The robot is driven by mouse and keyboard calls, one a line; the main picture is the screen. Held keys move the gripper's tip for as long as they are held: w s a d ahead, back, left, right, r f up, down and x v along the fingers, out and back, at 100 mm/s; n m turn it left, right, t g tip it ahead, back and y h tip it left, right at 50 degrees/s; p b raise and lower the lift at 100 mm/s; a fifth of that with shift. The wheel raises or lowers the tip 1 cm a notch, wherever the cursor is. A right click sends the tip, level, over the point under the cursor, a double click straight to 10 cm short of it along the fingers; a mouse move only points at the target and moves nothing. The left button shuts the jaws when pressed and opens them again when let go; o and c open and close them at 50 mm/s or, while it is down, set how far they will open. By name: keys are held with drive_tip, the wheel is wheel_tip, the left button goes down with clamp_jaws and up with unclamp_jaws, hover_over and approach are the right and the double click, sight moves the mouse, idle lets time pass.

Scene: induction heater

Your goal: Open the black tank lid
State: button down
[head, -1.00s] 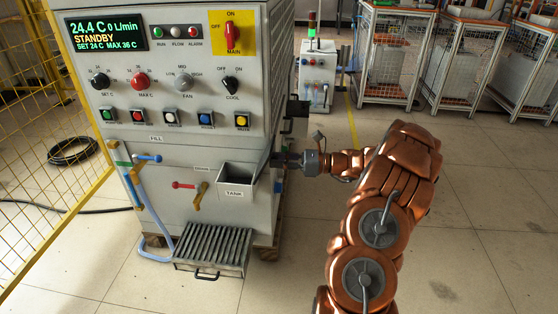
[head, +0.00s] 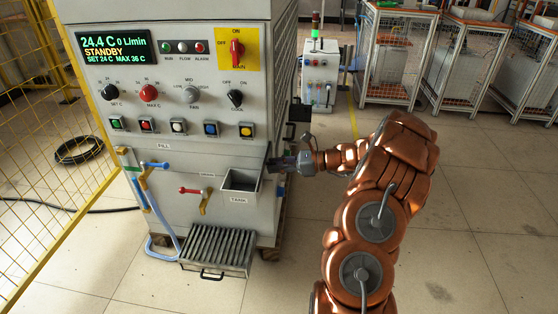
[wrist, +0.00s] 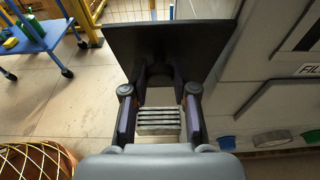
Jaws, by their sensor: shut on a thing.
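The tank (head: 240,198) is a small grey box on the front of the machine, and its top is uncovered in the head view. The black tank lid (wrist: 205,40) is a flat dark plate that fills the top middle of the wrist view. In the head view it shows only as a thin dark edge, raised at the tank's right side. My gripper (wrist: 163,82) is shut on the lid, with one finger on each side of the frame's middle. In the head view my gripper (head: 281,164) is just right of the tank. The exact finger contact is hidden.
Red (head: 190,190) and yellow (head: 204,203) valve handles are left of the tank. A slatted grate (head: 215,249) is below it. A yellow mesh fence (head: 40,180) stands at the left. The floor right of my arm is clear.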

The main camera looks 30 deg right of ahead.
idle(0.4)
drive_tip(key=c, duration=0.9)
unclamp_jaws()
drive_tip(key=v, duration=1.2)
drive_tip(key=shift+r, duration=0.1)
